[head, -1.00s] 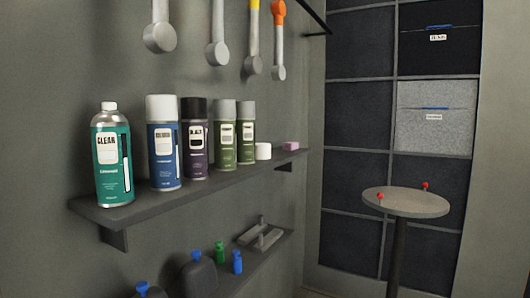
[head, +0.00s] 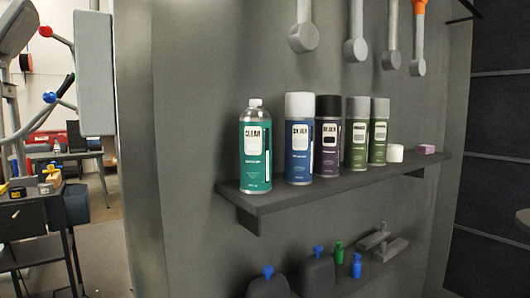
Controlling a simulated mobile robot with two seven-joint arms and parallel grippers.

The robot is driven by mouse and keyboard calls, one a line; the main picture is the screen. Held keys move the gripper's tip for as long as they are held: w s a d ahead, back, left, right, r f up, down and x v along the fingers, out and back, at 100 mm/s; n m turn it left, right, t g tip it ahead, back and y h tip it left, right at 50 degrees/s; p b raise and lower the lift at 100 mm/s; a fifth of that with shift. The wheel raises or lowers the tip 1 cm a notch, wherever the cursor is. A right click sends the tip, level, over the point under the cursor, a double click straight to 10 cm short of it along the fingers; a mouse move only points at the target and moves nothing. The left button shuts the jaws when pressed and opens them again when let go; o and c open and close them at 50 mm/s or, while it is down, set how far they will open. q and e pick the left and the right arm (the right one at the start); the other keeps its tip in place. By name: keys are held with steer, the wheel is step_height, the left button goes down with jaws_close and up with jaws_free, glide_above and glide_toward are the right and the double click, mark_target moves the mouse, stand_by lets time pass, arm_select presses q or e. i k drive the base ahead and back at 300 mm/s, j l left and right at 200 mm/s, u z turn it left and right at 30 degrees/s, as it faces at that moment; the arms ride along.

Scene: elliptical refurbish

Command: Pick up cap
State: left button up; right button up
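A small white cap (head: 396,153) lies on the upper wall shelf (head: 290,193), near its right end. It stands just right of a row of spray cans and left of a small pink block (head: 426,149). The clear can (head: 256,150) with a teal label is at the shelf's left end, and its top is narrow and pale. A blue can (head: 299,142) has a white cap on it. A dark can (head: 328,140) and two green cans (head: 357,137) follow to the right. Neither of my grippers shows in the head view.
A lower shelf holds dark containers with blue tops (head: 318,272), small green and blue bottles (head: 356,265) and grey tools (head: 382,245). Grey tools hang on the wall above (head: 356,40). At left, past the wall's edge, stand a dark cart (head: 30,228) and a workshop area with open floor.

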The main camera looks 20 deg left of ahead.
mark_target(395, 151)
steer(key=i+l, duration=0.25)
steer(key=i, duration=0.2)
steer(key=i+l+u, duration=0.1)
steer(key=i+l, duration=0.2)
steer(key=i, duration=0.15)
